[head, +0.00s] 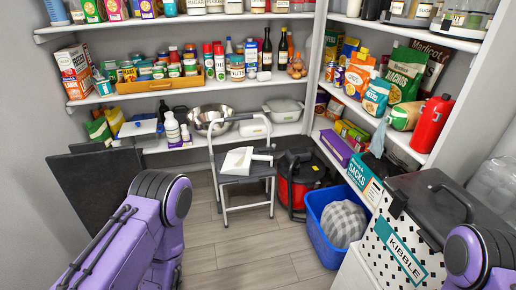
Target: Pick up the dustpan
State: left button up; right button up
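A white, scoop-shaped object that looks like the dustpan (237,161) lies on the dark seat of a folding step stool (227,206) in the middle of the head view. Its narrow end points to the right. My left arm comes in at the lower left and my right arm at the lower right edge. Neither gripper shows in the picture, so I cannot see their fingers or whether they hold anything. Both visible arm parts are apart from the stool.
Shelves (190,93) with jars, bottles and packets line the back and right walls. A red-and-black container (294,189) and a blue bin (316,215) stand right of the stool. A kibble box (402,248) is at lower right, a dark panel (95,182) at left. Floor in front is clear.

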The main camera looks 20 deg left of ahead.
aim_at(233, 156)
jog(key=u, duration=0.55)
jog(key=i, duration=2.75)
jog(key=z, duration=0.75)
